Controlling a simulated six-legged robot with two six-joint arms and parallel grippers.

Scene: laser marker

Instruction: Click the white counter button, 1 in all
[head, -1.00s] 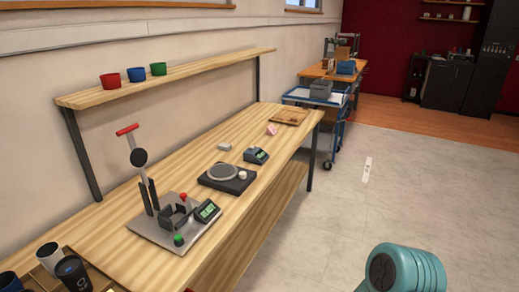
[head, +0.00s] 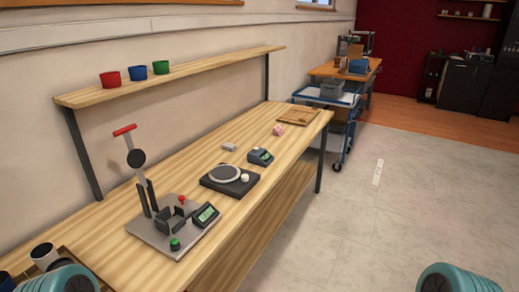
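A small blue-grey device with a display (head: 260,157) stands on the wooden workbench; it looks like a counter, but a white button on it is too small to make out. Nearer is a black plate with a round grey disc (head: 224,173) and a small white knob (head: 245,178) at its right corner. I cannot tell which is the counter button. Neither gripper shows; only teal parts of my arms are at the bottom left and bottom right, apart from these devices.
A press with a red handle (head: 125,130), a green button (head: 175,244) and a green display (head: 205,214) stands at the near bench. A pink object (head: 278,130) and wooden tray (head: 298,116) lie farther back. Cups stand on the shelf (head: 190,71).

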